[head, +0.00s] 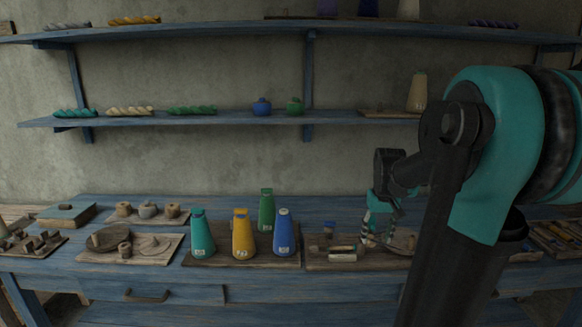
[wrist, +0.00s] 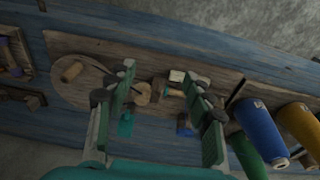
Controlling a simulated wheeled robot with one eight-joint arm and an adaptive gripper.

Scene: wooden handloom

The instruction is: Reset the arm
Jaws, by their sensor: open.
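My gripper (head: 382,218) hangs over the right part of the blue table, above a wooden board (head: 315,262) with small items on it. In the wrist view my gripper (wrist: 160,80) shows two green-padded fingers spread apart with nothing held between them. Below and between the fingers lie small wooden pieces (wrist: 158,90), a pale block (wrist: 177,76) and a small teal item (wrist: 126,124). My arm covers part of the right side of the head view.
Teal (head: 201,235), yellow (head: 242,236), green (head: 266,212) and blue (head: 284,235) cones stand left of my gripper. Bowls and spools (head: 147,211) sit further left. Two blue shelves (head: 230,119) with yarn and small jars hang on the wall.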

